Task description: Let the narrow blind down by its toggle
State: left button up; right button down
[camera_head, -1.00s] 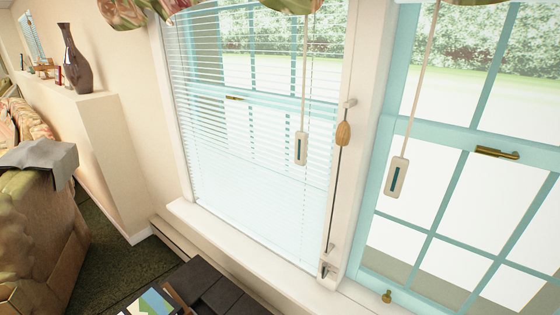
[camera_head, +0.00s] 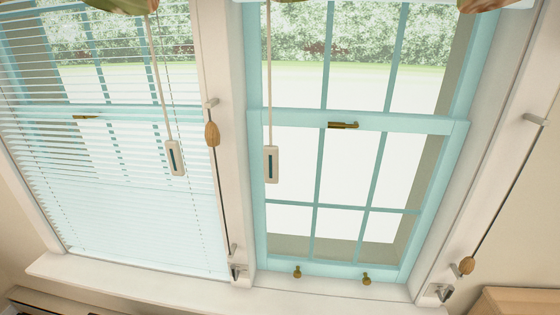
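Two windows stand side by side. On the right, narrower window (camera_head: 345,165), no slats cover the glass; a white edge shows at its very top. A white toggle (camera_head: 271,164) with a dark slot hangs on a pale cord in front of this window's left side. On the left window, a blind with white slats (camera_head: 110,190) is down over the glass. A second white toggle (camera_head: 175,158) hangs on its cord in front of that blind's right side. Neither of my grippers is in view.
A wooden cord knob (camera_head: 212,134) hangs on the post between the windows, and another (camera_head: 467,265) hangs low at the right. The white sill (camera_head: 150,283) runs below. A wooden piece of furniture (camera_head: 518,301) is at the bottom right corner.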

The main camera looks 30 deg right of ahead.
aim_at(467, 265)
jog(key=z, duration=2.4)
